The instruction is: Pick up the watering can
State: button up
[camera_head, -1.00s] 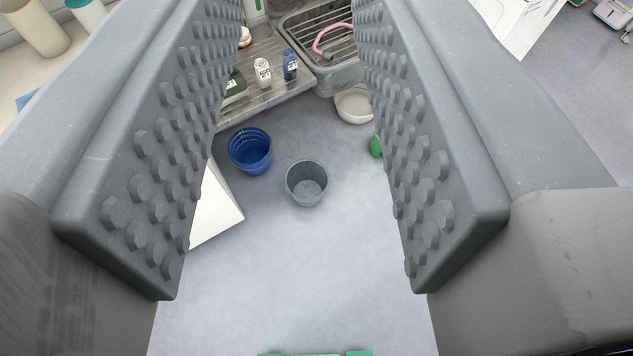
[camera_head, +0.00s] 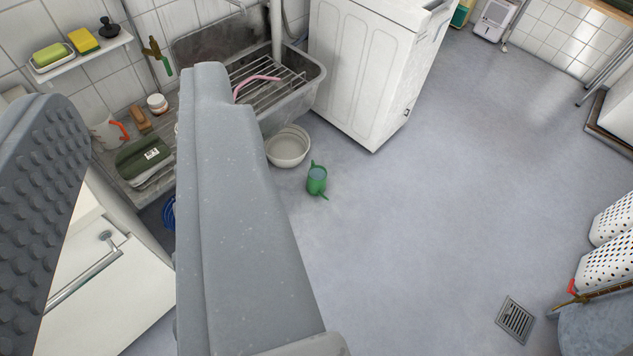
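A small green watering can (camera_head: 317,180) stands on the grey floor, right of the middle of the picture's left half, just in front of a white basin. My gripper (camera_head: 135,105) shows large in the left of the view, its two padded fingers spread wide apart. Nothing shows held between them. The watering can lies beyond and to the right of the right finger, well apart from it. The whole can is visible.
A white basin (camera_head: 288,146) sits on the floor below the sink (camera_head: 301,94). A white washing machine (camera_head: 369,62) stands behind. A white cabinet (camera_head: 110,290) is at the lower left. Perforated white baskets (camera_head: 608,262) and a floor drain (camera_head: 515,320) are at right. The middle floor is clear.

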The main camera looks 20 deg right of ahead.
aim_at(316, 178)
jog(key=z, duration=0.6)
jog(key=k, duration=0.75)
jog(key=z, duration=0.9)
jog(key=k, duration=0.6)
jog(key=z, duration=0.45)
jog(key=i, duration=1.05)
jog(key=u, duration=0.25)
jog(key=i, duration=1.2)
jog(key=u, duration=0.75)
jog(key=i, duration=1.5)
jog(key=u, duration=0.5)
jog(key=i, duration=0.5)
jog(key=u, duration=0.1)
